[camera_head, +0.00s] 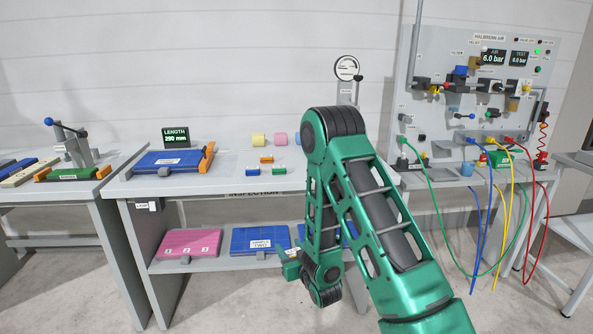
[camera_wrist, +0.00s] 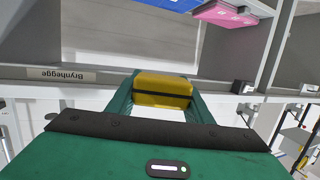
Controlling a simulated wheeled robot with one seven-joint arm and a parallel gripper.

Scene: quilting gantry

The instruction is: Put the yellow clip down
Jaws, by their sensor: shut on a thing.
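The yellow clip (camera_wrist: 163,88) sits between the two green fingers of my gripper (camera_wrist: 163,98) in the wrist view. The gripper is shut on it, and a dark band runs across the clip. The clip appears held in the air in front of the bench's edge, with the lower shelf beyond. In the head view my gripper (camera_head: 290,267) is low in front of the inspection bench (camera_head: 225,194), beside the lower shelf, and is small and partly hidden by my own arm. I cannot make out the clip clearly there.
On the bench stand orange (camera_head: 266,159), blue (camera_head: 251,171) and green (camera_head: 280,171) blocks, a blue panel (camera_head: 168,160) and rolls (camera_head: 259,140). A pink case (camera_head: 190,243) and blue cases (camera_head: 260,239) lie on the lower shelf. Hoses (camera_head: 473,230) hang at right. Bare bench top shows between.

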